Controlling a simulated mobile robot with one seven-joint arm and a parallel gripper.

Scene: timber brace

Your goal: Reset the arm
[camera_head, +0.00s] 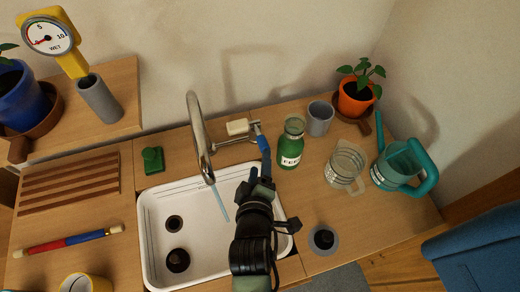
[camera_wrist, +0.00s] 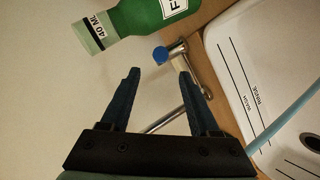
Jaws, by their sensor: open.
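My gripper (camera_head: 264,150) is over the back right edge of the sink, beside the tap. In the wrist view my gripper (camera_wrist: 160,78) has its two dark blue fingers spread, with nothing held between them. A metal tap lever with a blue round end (camera_wrist: 160,54) shows just beyond the fingertips; whether it touches them I cannot tell. The curved metal tap (camera_head: 200,135) stands at the back of the sink. A pale blue stream (camera_head: 219,204) shows below it, like running water. My arm hides part of the sink's right side.
The white sink (camera_head: 150,225) is set in the wooden counter. A green bottle (camera_head: 291,145), a grey cup (camera_head: 320,118), a clear jug (camera_head: 344,166), a teal watering can (camera_head: 398,165) and an orange plant pot (camera_head: 356,98) stand right of my gripper. A green object (camera_head: 152,160) lies left.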

